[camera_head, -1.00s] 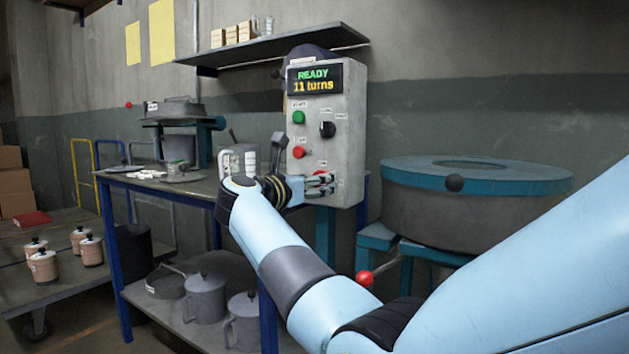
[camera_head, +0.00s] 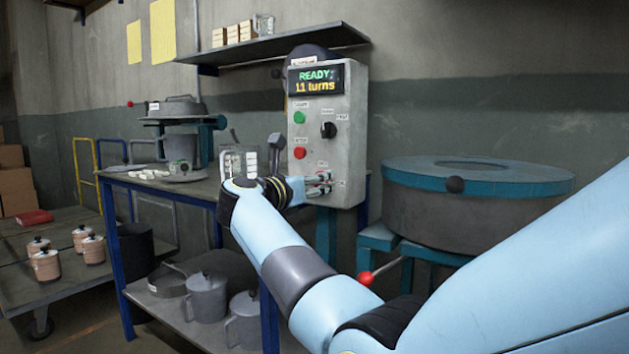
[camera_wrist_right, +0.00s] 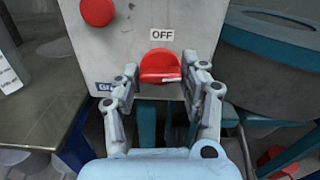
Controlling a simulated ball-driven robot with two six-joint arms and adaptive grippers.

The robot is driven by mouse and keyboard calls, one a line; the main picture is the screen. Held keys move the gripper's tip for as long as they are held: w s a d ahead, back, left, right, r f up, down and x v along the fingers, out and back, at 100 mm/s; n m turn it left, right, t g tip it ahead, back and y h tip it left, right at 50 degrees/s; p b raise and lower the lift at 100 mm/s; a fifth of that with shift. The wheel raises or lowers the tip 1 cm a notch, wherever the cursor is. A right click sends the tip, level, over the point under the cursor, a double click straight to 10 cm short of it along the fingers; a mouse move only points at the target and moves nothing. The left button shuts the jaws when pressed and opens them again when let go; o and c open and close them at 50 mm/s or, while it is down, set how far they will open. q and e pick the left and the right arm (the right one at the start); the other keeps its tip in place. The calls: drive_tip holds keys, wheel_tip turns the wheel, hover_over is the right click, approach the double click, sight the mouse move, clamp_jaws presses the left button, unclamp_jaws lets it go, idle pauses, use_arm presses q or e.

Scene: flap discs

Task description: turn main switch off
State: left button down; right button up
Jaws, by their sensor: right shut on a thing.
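The grey control box (camera_head: 350,130) stands at the end of the workbench, with a lit display (camera_head: 316,79) reading READY and 11 turns. The main switch is a red knob (camera_wrist_right: 160,64) low on the box face, below an OFF label (camera_wrist_right: 162,34) in the right wrist view. My right gripper (camera_head: 320,184) is at the lower front of the box. Its two fingers are shut on the main switch from both sides and partly hide its sides. In the head view the fingers cover most of the knob. My left gripper is not in view.
A green button (camera_head: 299,117), a red button (camera_head: 299,153) and a black selector (camera_head: 328,130) sit higher on the box. A large round teal-rimmed tub (camera_head: 430,205) stands to the right.

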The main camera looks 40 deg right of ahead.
use_arm(q)
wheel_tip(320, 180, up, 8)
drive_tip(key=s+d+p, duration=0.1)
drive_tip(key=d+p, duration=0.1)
drive_tip(key=p, duration=0.7)
use_arm(e)
drive_tip(key=shift+w+a+f+n, duration=0.1)
drive_tip(key=shift+n, duration=4.1)
drive_tip(key=shift+w+a+f+n, duration=0.1)
drive_tip(key=shift+n, duration=4.1)
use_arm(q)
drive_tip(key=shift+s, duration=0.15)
use_arm(e)
drive_tip(key=o, duration=1.2)
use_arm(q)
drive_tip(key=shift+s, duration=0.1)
